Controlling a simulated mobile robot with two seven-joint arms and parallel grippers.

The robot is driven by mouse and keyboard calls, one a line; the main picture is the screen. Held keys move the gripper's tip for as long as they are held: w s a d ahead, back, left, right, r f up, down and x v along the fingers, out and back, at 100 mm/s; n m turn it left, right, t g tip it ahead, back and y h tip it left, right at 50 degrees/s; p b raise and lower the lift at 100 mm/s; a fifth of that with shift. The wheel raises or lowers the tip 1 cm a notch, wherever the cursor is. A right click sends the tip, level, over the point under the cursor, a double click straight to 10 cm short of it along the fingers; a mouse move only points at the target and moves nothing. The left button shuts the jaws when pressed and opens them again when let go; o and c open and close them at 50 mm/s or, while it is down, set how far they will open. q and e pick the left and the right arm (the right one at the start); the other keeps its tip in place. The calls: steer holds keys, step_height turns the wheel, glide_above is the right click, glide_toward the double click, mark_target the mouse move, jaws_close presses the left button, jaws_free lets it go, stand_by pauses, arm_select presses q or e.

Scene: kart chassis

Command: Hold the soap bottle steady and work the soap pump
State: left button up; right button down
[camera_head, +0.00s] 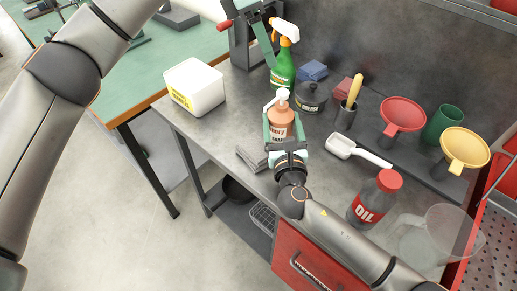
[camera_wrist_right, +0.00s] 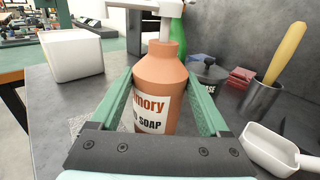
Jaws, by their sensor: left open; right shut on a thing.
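The orange soap bottle (camera_head: 281,124) stands upright on the grey workbench, its label partly reading "SOAP". Its white pump (camera_head: 279,97) is on top, with the spout pointing left. In the right wrist view the bottle (camera_wrist_right: 158,90) sits between my fingers, and the pump head (camera_wrist_right: 145,5) is cut by the top edge. My right gripper (camera_head: 282,118) is shut on the bottle body from the front side. My left gripper (camera_head: 258,32) is open, at the top of the head view, behind the bottle and near the green spray bottle; its upper part is out of frame.
A green spray bottle (camera_head: 282,70) and dark grease can (camera_head: 310,97) stand behind the soap. A white container (camera_head: 194,87) is left. A white scoop (camera_head: 357,150), brush cup (camera_head: 345,115), funnels (camera_head: 403,114) and oil bottle (camera_head: 374,198) are right. Bare bench (camera_head: 225,125) lies left of the soap.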

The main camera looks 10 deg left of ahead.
stand_by(0.3)
arm_select(q)
steer(key=shift+c, duration=1.4)
steer(key=shift+d+m, duration=0.3)
steer(key=shift+m, duration=0.9)
steer(key=c, duration=0.3)
steer(key=shift+d+m+t+y, duration=0.15)
steer(key=shift+m+t+y, duration=0.2)
steer(key=shift+m, duration=0.65)
steer(key=shift+c, duration=0.8)
steer(key=m, duration=0.3)
steer(key=shift+w+d+m+t+y, duration=0.1)
steer(key=shift+d+m+t+y, duration=0.15)
steer(key=shift+d+m+y, duration=0.15)
jaws_close()
steer(key=shift+w+d+f+m+t+y, duration=0.1)
steer(key=shift+d+f+m+t+y, duration=0.25)
steer(key=shift+f+m, duration=1.4)
steer(key=shift+w+d+f+m+t+y, duration=0.1)
steer(key=shift+d+f+m+t+y, duration=0.3)
steer(key=shift+m, duration=2.5)
steer(key=shift+w+d+f+m+t+y, duration=0.1)
steer(key=shift+d+f+m+t+y, duration=0.2)
steer(key=shift+f+m, duration=1.5)
steer(key=shift+r+m, duration=0.55)
